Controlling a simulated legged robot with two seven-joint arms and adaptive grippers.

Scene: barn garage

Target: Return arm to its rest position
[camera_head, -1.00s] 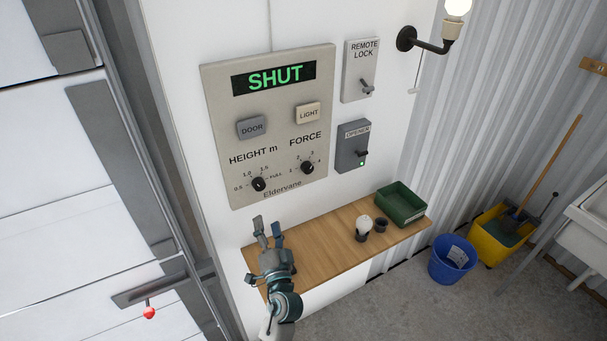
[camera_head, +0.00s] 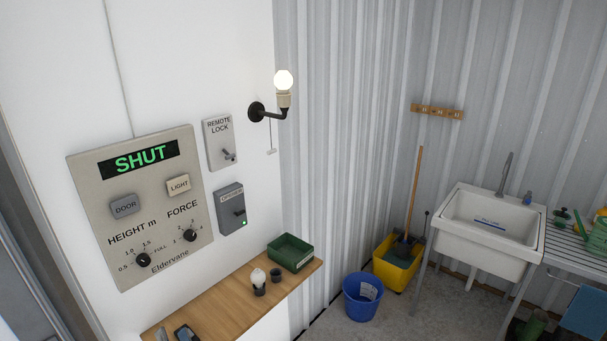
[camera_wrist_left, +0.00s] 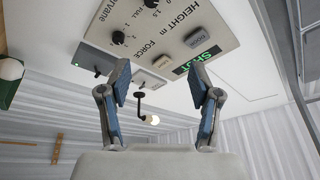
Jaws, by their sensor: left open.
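My left gripper (camera_head: 172,333) shows only as fingertips at the bottom edge of the head view, in front of the wooden shelf. In the left wrist view its two fingers (camera_wrist_left: 163,85) stand apart with nothing between them. The beige control panel (camera_head: 143,208), reading "SHUT" in green, is on the white wall above the shelf; it shows upside down in the left wrist view (camera_wrist_left: 160,25), beyond the fingers. The rest of the left arm is out of the head view. My right gripper is not in view.
The opener box (camera_head: 230,209) and remote lock (camera_head: 219,143) are on the wall. A blue bucket (camera_head: 362,297), yellow bucket (camera_head: 397,275) and sink (camera_head: 488,228) stand right.

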